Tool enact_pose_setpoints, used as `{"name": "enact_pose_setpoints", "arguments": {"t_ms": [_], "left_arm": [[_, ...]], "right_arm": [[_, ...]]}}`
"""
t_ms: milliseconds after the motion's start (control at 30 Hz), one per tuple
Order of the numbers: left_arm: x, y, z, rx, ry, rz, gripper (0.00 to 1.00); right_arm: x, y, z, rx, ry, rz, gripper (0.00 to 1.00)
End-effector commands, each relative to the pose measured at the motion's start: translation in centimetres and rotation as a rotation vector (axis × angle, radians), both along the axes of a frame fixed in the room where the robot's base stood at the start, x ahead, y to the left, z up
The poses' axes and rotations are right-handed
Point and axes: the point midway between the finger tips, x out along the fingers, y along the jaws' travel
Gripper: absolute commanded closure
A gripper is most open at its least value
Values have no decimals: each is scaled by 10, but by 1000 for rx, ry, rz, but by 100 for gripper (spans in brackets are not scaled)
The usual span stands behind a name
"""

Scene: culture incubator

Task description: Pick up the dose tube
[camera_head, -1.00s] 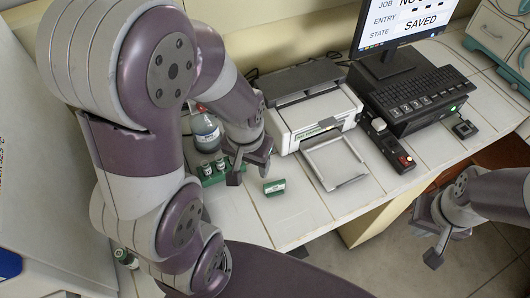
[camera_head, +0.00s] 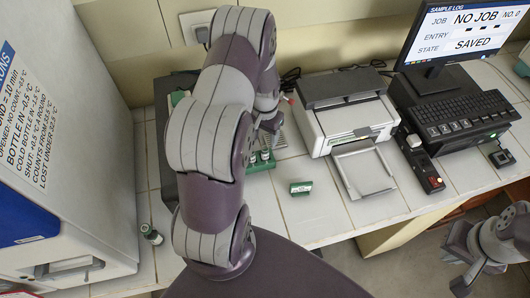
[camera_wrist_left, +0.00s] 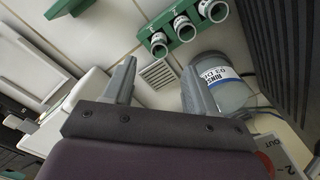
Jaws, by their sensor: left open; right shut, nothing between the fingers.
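A green rack (camera_head: 260,166) holding small capped tubes (camera_head: 264,155) stands on the bench, partly hidden by my left arm. In the left wrist view the rack (camera_wrist_left: 171,15) shows three tubes (camera_wrist_left: 185,28) in a row. My left gripper (camera_head: 264,130) is open and empty, just behind the rack. Its spread fingers (camera_wrist_left: 158,92) are apart from the tubes. My right gripper (camera_head: 472,280) is shut and empty, off the bench at the lower right.
A labelled rinse bottle (camera_wrist_left: 228,92) stands close to one left finger. A green block (camera_head: 300,188) lies right of the rack. A printer (camera_head: 345,115) with a tray (camera_head: 364,172), a keyboard (camera_head: 458,97) and a monitor (camera_head: 465,35) fill the right; a white cabinet (camera_head: 70,120) stands left.

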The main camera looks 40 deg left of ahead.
Motion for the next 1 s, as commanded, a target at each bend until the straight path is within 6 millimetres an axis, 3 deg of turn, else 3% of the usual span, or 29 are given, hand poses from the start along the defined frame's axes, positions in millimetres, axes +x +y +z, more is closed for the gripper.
{"name": "enact_pose_setpoints", "arguments": {"t_ms": [233,400,500,767,933,1000], "left_arm": [[-1,-1,-35,0,1,0,43],[-3,-2,-63,-1,3,0,43],[-2,-2,-80,0,-1,0,43],[-1,-2,-87,1,-2,1,43],[-1,-1,-87,1,-2,1,99],[-1,-1,-87,1,-2,1,100]], "right_arm": [[0,0,14,0,0,0,100],[0,0,36,0,0,0,100],[0,0,36,0,0,0,100],[0,0,35,0,0,0,100],[0,0,35,0,0,0,100],[0,0,35,0,0,0,100]]}}
